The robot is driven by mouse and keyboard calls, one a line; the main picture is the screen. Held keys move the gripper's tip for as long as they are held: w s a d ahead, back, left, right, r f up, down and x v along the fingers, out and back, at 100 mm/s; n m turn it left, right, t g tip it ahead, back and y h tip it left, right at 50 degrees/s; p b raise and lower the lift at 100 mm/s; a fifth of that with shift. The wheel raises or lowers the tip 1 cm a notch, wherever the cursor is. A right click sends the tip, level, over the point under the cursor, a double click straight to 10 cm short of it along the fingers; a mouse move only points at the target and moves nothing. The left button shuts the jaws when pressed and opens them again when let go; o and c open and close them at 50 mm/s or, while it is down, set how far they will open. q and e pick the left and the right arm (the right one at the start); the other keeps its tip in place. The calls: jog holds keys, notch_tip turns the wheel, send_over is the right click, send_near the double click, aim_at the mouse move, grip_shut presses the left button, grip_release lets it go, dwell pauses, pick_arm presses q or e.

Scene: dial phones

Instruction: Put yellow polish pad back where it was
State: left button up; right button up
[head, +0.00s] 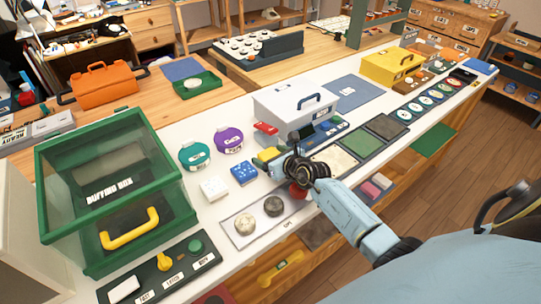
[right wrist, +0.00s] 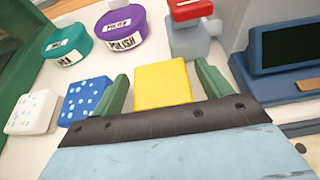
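The yellow polish pad (head: 266,155) lies on the white bench, in line with a white dotted pad (head: 214,188) and a blue dotted pad (head: 244,174). My right gripper (head: 279,161) is low at the yellow pad and partly covers it. In the right wrist view the yellow pad (right wrist: 162,84) lies between my two green fingers (right wrist: 161,72). A narrow gap shows on each side of it, so the fingers appear open around it. Whether it touches the bench is hidden. My left gripper is not in view.
Teal (head: 194,156) and purple (head: 229,140) polish jars stand behind the pads. The green buffing box (head: 110,180) is at left. A red-topped grey object (right wrist: 190,30) stands close behind my right fingers. A tray with round discs (head: 258,218) lies in front.

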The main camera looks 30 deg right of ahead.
jog(key=shift+r, duration=0.25)
jog(key=shift+s+p, duration=0.3)
jog(key=shift+s, duration=0.1)
jog(key=p+v, duration=0.2)
jog(key=v, duration=0.9)
jog(key=shift+s+p, duration=0.1)
jog(key=shift+p, duration=0.2)
jog(key=shift+r, duration=0.1)
